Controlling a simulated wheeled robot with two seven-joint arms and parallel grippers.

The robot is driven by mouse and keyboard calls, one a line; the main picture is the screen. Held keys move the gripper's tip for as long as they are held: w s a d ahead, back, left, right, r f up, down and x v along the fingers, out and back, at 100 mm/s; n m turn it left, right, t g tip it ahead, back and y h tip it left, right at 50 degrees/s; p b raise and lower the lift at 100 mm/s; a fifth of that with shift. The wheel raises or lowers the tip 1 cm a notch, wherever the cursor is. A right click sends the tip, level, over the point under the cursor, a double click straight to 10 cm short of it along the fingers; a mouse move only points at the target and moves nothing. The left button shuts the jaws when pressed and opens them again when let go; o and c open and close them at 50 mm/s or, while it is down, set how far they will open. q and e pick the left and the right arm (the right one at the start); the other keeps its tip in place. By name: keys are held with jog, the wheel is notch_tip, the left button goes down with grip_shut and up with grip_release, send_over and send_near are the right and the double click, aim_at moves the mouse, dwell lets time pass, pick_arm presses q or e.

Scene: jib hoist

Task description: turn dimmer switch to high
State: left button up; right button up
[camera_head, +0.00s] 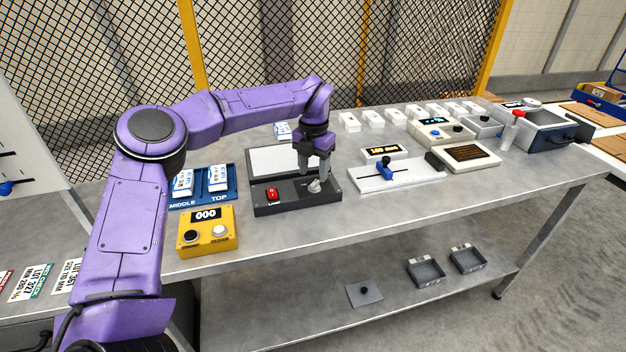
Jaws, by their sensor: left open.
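A dark box (296,203) with a pale upright panel (274,161) behind it stands on the bench. A red switch (272,194) sits at the left of its top. A light grey knob (314,187), which looks like the dimmer switch, sits at the right of its top. My left gripper (313,176) points down right over this knob, with its jaws open. The fingers partly hide the knob, and I cannot tell whether they touch it. The knob's setting and any markings are too small to read. My right gripper is not in view.
A yellow counter box (207,232) and a blue tray (230,195) with white cards stand to the left. A slider unit with a blue handle (386,171) stands to the right. Several white blocks line the back. The front bench edge is clear.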

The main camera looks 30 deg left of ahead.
aim_at(313, 183)
pick_arm(q)
notch_tip(313, 183, up, 7)
jog(key=shift+f, duration=0.1)
dwell(0.5)
